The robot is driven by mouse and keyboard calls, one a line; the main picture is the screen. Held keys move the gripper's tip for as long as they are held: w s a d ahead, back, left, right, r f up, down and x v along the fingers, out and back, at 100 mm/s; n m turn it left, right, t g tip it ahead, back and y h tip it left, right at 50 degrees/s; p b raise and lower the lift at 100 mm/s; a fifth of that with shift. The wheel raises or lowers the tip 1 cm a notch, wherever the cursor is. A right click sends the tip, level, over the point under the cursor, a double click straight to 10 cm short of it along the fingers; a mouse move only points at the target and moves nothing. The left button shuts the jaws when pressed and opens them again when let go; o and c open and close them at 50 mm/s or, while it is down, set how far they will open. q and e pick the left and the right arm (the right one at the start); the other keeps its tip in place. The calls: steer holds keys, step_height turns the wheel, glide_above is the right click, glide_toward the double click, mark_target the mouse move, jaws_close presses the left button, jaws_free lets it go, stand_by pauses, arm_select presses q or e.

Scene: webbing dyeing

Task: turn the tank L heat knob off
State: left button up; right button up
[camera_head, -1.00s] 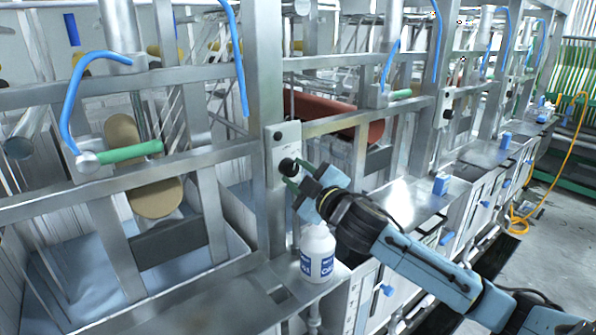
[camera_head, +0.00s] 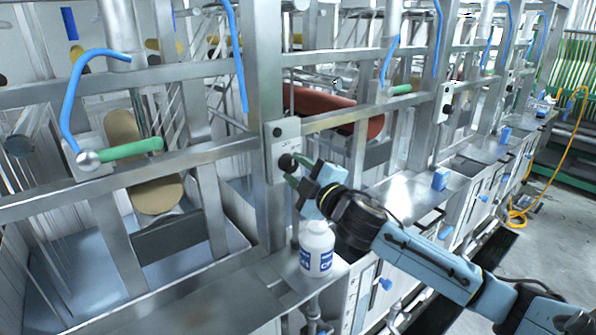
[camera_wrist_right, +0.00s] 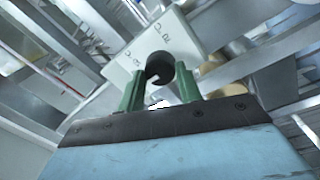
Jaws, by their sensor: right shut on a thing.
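The heat knob (camera_head: 287,162) is a round black knob on a pale control plate (camera_head: 285,145) fixed to a metal post. A smaller black button sits above it on the plate. My right gripper (camera_head: 297,170) is at the plate with its green fingers shut on the knob. In the right wrist view the knob (camera_wrist_right: 160,68) sits between the two green fingertips (camera_wrist_right: 160,86), and markings on the plate (camera_wrist_right: 140,55) are too small to read. The knob's pointer direction cannot be told. My left gripper is not in view.
A white bottle with a blue label (camera_head: 317,248) stands on the metal ledge just below my right gripper. Metal frame bars and blue hoses (camera_head: 70,95) surround the plate. A blue box (camera_head: 440,178) sits on the counter at right.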

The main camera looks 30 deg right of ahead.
steer(key=o, duration=1)
steer(key=shift+s+f, duration=0.2)
steer(key=shift+s, duration=0.45)
steer(key=shift+s+d+f+b, duration=0.1)
steer(key=shift+s+b, duration=0.4)
steer(key=shift+s, duration=1.5)
steer(key=shift+s+d+f+b, duration=0.15)
steer(key=shift+s+b, duration=0.35)
steer(key=shift+s, duration=1.55)
steer(key=shift+s+a+f+b, duration=0.1)
steer(key=shift+s+b, duration=0.4)
steer(key=shift+s, duration=1.5)
